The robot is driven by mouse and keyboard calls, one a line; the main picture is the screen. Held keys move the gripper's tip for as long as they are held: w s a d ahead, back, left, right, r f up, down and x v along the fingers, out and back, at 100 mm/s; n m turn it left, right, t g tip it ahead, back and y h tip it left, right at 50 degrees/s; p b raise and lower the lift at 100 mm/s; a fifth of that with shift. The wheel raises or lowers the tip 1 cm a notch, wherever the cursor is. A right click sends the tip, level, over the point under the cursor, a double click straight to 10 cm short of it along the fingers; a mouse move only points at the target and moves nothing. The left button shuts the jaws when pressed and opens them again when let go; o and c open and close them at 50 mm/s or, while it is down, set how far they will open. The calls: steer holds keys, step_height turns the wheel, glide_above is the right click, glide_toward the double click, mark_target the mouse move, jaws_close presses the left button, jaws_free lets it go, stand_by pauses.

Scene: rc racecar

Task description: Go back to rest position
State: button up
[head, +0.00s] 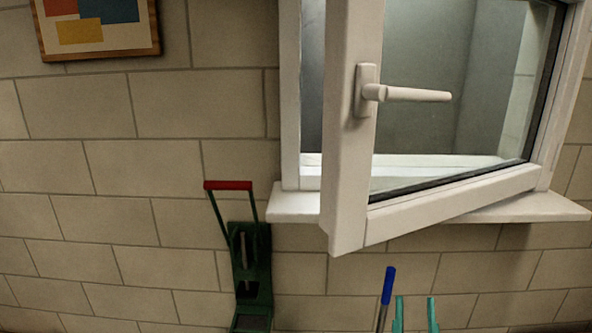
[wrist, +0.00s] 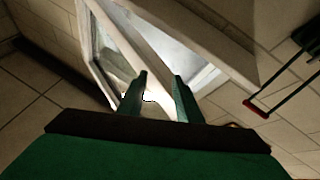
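My gripper (head: 415,312) shows at the bottom edge of the head view as two upright teal fingertips with a gap between them. In the wrist view its two green fingers (wrist: 160,90) are apart with nothing held between them.
A dark green device (head: 250,265) with a red-gripped lever (head: 228,185) stands left of the window. A blue-tipped rod (head: 388,285) rises just left of my gripper. A sill (head: 290,205) juts out under the window. A picture (head: 100,25) hangs on the tiled wall.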

steer(key=s+a+f+m+g, duration=0.1)
steer(key=s+a+f, duration=0.25)
steer(key=f, duration=0.45)
steer(key=s+a+f+m+g+y, duration=0.1)
steer(key=s+a+f+g, duration=0.1)
steer(key=a+f, duration=0.35)
steer(key=s+a+f+m+g, duration=0.1)
steer(key=s+a+f, duration=0.2)
steer(key=f, duration=0.6)
steer(key=s+a+f+g+y, duration=0.1)
steer(key=s+a+f, duration=0.2)
steer(key=s, duration=0.4)
steer(key=s+a+f+n+g+y, duration=0.1)
steer(key=s+a+f+y, duration=0.1)
steer(key=s+f, duration=0.2)
steer(key=s+a+f+n+g+y, duration=0.1)
steer(key=s+a+f, duration=0.2)
steer(key=s, duration=0.6)
steer(key=shift+s+a+f+g+y, duration=0.3)
steer(key=shift+s+f+y, duration=0.1)
steer(key=shift+f, duration=0.1)
steer(key=shift+w, duration=0.1)
